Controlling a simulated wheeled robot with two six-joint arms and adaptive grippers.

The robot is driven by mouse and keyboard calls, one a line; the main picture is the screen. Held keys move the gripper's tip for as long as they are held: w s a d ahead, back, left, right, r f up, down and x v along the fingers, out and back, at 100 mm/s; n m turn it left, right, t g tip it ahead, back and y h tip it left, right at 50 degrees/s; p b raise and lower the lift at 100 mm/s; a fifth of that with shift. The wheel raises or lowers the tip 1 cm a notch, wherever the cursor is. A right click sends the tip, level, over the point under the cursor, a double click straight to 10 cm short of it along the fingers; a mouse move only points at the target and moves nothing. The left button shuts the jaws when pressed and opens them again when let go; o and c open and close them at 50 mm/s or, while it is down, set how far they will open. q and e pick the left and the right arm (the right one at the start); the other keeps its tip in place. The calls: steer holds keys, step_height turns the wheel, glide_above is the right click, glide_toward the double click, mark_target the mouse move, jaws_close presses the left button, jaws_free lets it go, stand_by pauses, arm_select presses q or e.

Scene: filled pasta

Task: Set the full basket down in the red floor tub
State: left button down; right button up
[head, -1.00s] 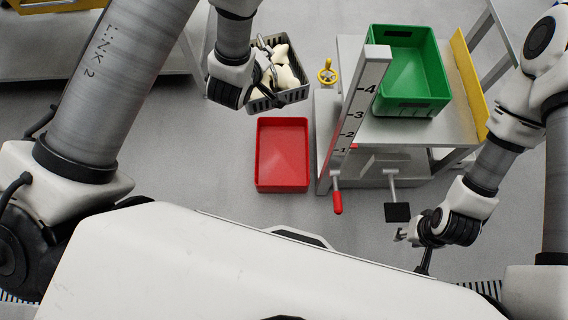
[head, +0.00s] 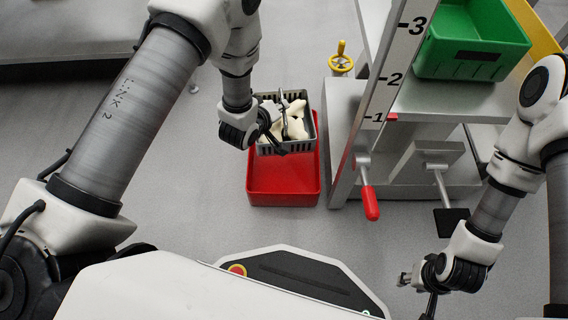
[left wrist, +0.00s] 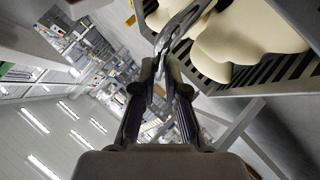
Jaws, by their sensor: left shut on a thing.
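The grey slotted basket (head: 288,148) holds several cream-coloured pasta pieces (head: 292,128). My left gripper (head: 268,128) is shut on its handle; in the left wrist view the fingers (left wrist: 160,95) close around a metal bar, with the basket's slotted wall (left wrist: 270,72) at the upper right. The basket overlaps the far part of the red floor tub (head: 284,186) and hides its far edge. It appears to hang above the tub; the exact height is unclear. My right gripper (head: 416,290) is open and empty at lower right, away from the basket.
A grey metal stand (head: 345,130) with a numbered scale post (head: 392,75), a red-handled lever (head: 369,200) and a yellow handwheel (head: 341,62) stands right of the tub. A green bin (head: 475,45) sits on it. The floor left of the tub is clear.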

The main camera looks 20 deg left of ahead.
mark_target(280, 139)
arm_select(q)
steer(key=shift+m+h, duration=0.8)
steer(key=f, duration=0.3)
steer(key=s+f+b, duration=0.1)
steer(key=f, duration=0.2)
steer(key=s+f, duration=0.1)
steer(key=f, duration=0.2)
steer(key=shift+s+d, duration=0.2)
steer(key=shift+d, duration=0.2)
step_height(280, 139, down, 10)
steer(key=b, duration=0.6)
arm_select(e)
step_height(280, 139, down, 8)
steer(key=shift+w, duration=0.15)
steer(key=shift+f, duration=0.1)
arm_select(q)
steer(key=shift+f, duration=0.15)
steer(key=c, duration=1.2)
jaws_free()
